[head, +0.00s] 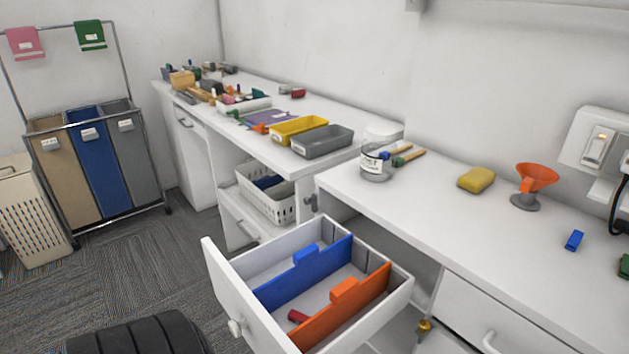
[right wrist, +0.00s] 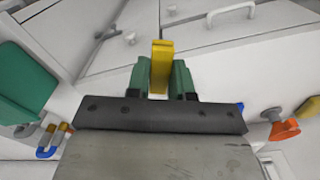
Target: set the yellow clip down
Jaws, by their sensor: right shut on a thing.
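The yellow clip (right wrist: 161,66) is between the green fingers of my right gripper (right wrist: 160,78) in the right wrist view. The gripper is shut on it, and the clip's end sticks out beyond the fingertips. White drawer fronts show beyond it; I cannot tell how far away they are. Neither the clip nor the right gripper shows in the head view. My left gripper is in neither view.
An open white drawer (head: 222,287) has a blue divider (head: 300,275) and an orange divider (head: 345,310), with a red piece (head: 298,316) between them. The counter holds a jar (head: 376,163), yellow sponge (head: 476,180), orange funnel (head: 537,178) and blue clip (head: 574,240), with free room between.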

